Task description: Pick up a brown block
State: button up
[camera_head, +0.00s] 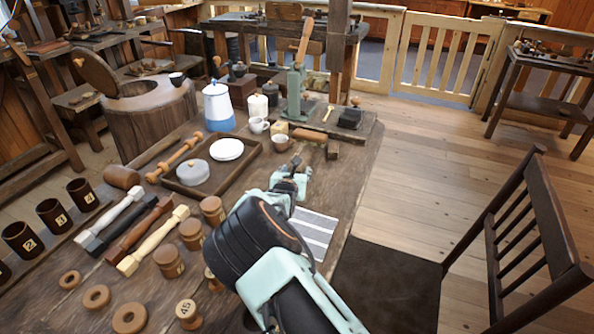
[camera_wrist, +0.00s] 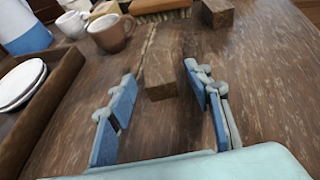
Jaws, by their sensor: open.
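A small brown wooden block (camera_wrist: 159,78) lies on the workbench, in the gap between my fingers as seen in the wrist view, toward their tips. I cannot tell from this view whether the tips have reached it. My gripper (camera_head: 297,177) is open, with its two blue-padded fingers apart on either side of the block and nothing held. In the head view this block is not clear behind my gripper. A second brown block (camera_wrist: 217,13) sits farther off, beside a brush; it also shows in the head view (camera_head: 332,152).
A brown cup (camera_wrist: 110,33) and white cup (camera_wrist: 73,24) stand ahead on the left. A wooden tray (camera_head: 249,164) with a white plate (camera_head: 227,149) lies left of my gripper. The brush (camera_head: 309,135) lies beyond. Bare bench top (camera_wrist: 265,85) is free on the right.

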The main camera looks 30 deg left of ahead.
jog(key=shift+w+a, duration=0.1)
jog(key=shift+w, duration=0.1)
jog(key=shift+c, duration=0.2)
jog(key=c, duration=1)
